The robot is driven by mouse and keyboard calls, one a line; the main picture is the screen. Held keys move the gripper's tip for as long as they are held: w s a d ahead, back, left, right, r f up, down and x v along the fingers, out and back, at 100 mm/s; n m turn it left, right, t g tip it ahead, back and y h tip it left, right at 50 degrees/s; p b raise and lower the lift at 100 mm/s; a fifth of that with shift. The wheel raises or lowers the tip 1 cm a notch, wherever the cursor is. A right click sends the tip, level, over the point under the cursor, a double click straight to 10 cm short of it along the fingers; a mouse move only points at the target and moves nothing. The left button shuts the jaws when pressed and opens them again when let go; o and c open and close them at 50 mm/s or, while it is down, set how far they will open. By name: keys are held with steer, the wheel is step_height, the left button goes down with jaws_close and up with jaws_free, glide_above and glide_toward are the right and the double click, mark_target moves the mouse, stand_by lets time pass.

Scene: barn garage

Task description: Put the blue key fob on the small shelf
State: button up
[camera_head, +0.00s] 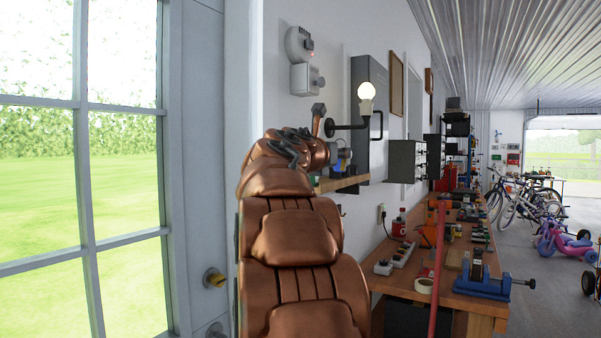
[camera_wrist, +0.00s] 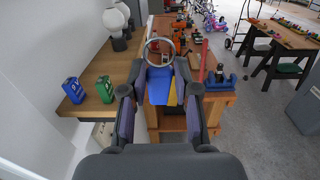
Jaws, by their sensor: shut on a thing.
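The small wooden shelf (camera_wrist: 105,72) is on the wall to the left of the fob in that view. The fob appears beside the shelf's right edge, not resting on it. The shelf also shows in the head view (camera_head: 346,183), partly hidden behind my arm. My arm hides the fob and most of the gripper there.
A blue box (camera_wrist: 72,90) and a green box (camera_wrist: 105,89) stand on the shelf's near part. A workbench (camera_head: 455,285) with a vise (camera_head: 485,280) and tools stands below, to the right.

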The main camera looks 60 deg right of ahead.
steer(key=w+d+f, duration=0.2)
steer(key=w+f, duration=0.2)
steer(key=w, duration=0.7)
steer(key=shift+w+d+f, duration=0.15)
steer(key=shift+w+f, duration=0.1)
steer(key=shift+f, duration=0.15)
steer(key=o, duration=1)
steer(key=a, duration=0.4)
steer(key=a+b, duration=0.1)
steer(key=a, duration=0.7)
steer(key=shift+s, duration=0.3)
